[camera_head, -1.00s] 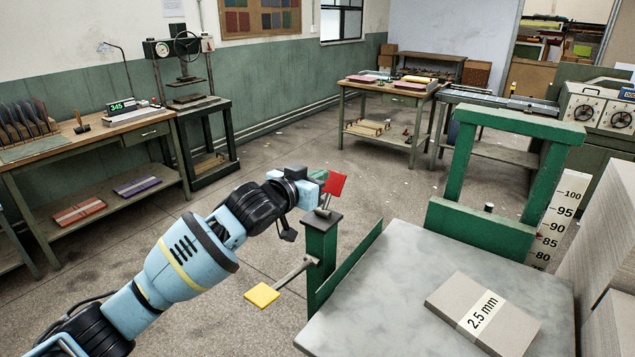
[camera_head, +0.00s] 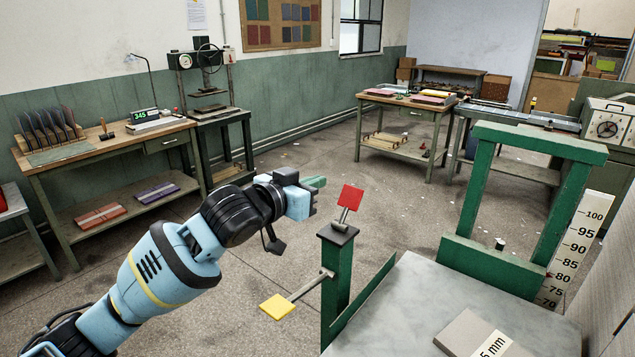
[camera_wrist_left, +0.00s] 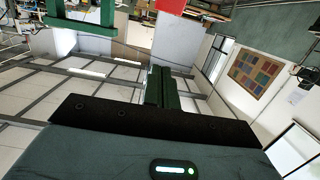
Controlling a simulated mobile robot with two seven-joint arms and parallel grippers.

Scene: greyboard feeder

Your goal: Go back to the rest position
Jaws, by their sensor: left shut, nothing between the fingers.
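My left gripper (camera_head: 316,183) is in the middle of the head view, at the end of my blue and black arm. Its green fingers are shut and empty. In the left wrist view the closed fingers (camera_wrist_left: 160,88) point away from the camera with nothing between them. The gripper is a little left of the red plate (camera_head: 349,197), which stands tilted on top of the green post (camera_head: 336,270), with a gap between them. The yellow plate (camera_head: 278,306) sticks out on a rod from the post, below the gripper. My right gripper is not in view.
The feeder's grey top (camera_head: 410,300) with a labelled board stack (camera_head: 475,335) is at lower right, under a green frame (camera_head: 525,255). A height scale (camera_head: 580,250) stands beside it. A workbench (camera_head: 100,150) is at left. Floor between is free.

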